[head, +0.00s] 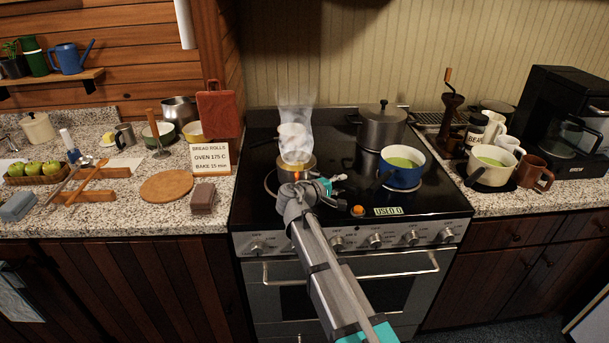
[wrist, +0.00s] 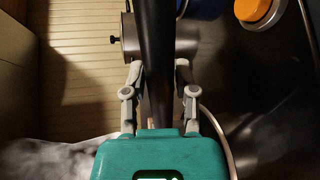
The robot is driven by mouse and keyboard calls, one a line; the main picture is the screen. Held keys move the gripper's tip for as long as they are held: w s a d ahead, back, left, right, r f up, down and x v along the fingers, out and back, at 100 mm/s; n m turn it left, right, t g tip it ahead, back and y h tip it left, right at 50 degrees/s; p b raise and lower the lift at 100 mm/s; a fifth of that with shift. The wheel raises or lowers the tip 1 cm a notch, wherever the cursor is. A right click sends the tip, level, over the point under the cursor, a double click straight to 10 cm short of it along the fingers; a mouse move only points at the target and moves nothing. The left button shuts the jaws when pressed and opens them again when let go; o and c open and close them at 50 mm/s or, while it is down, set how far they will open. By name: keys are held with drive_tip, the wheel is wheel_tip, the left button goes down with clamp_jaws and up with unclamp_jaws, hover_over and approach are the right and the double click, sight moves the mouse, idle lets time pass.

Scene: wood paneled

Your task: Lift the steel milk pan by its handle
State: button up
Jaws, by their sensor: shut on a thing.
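The steel milk pan (head: 306,164) is at the stove's left front burner, with white steam rising over it. My gripper (head: 299,183) is at the pan's near side and covers part of it. In the wrist view my gripper (wrist: 159,82) is shut on the pan's dark handle (wrist: 156,30), which runs between the two fingers. Whether the pan touches the burner or is just above it, I cannot tell. Steam also shows at the bottom of the wrist view.
On the black stovetop (head: 436,195), a blue pot (head: 402,178) with green contents stands to the right. A lidded pot (head: 382,127) stands behind it. A round orange thing (head: 358,210) is near the front edge. A brown block (head: 203,200) lies on the left counter.

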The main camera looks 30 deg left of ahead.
clamp_jaws()
drive_tip(key=shift+r, duration=0.1)
drive_tip(key=shift+r+p, duration=2.45)
drive_tip(key=shift+p, duration=0.1)
drive_tip(key=shift+s+d, duration=0.1)
drive_tip(key=shift+s, duration=0.1)
drive_tip(key=s+d+r+p, duration=0.2)
drive_tip(key=s+d, duration=0.1)
drive_tip(key=s, duration=0.2)
